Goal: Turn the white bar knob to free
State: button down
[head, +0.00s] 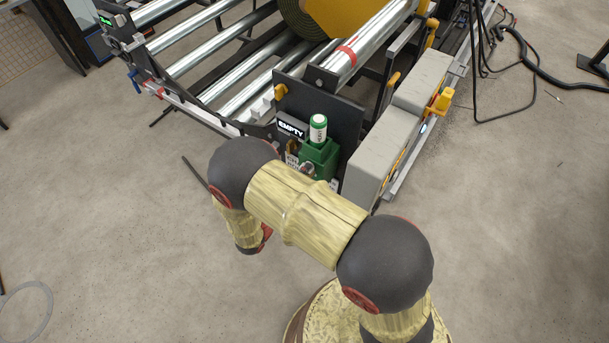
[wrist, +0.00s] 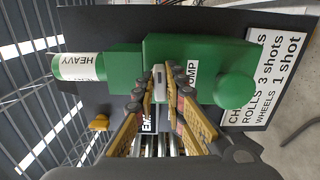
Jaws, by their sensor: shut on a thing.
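The white bar knob (wrist: 159,77) shows in the wrist view as a small pale bar in front of a green pump block (wrist: 215,52). My gripper (wrist: 160,88) has its two yellow-and-grey fingers on either side of the bar and is shut on it. The fingers cover part of the bar and its surroundings, and I cannot read any free mark. In the head view my arm hides the gripper and the knob, while the green block (head: 320,157) shows just beyond the arm.
A white-and-green bottle (head: 318,128) stands on the green block, beside an EMPTY sign (head: 291,128). A dark plate (head: 345,118) stands behind them. Grey boxes (head: 380,150) sit to the right and metal rollers (head: 215,50) beyond. A shots label (wrist: 272,75) is right of the block.

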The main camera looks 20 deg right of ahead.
jog(key=shift+m, duration=0.5)
jog(key=shift+f, duration=0.1)
jog(key=c, duration=1.8)
grip_release()
jog(key=shift+c, duration=0.2)
jog(key=v, duration=1.2)
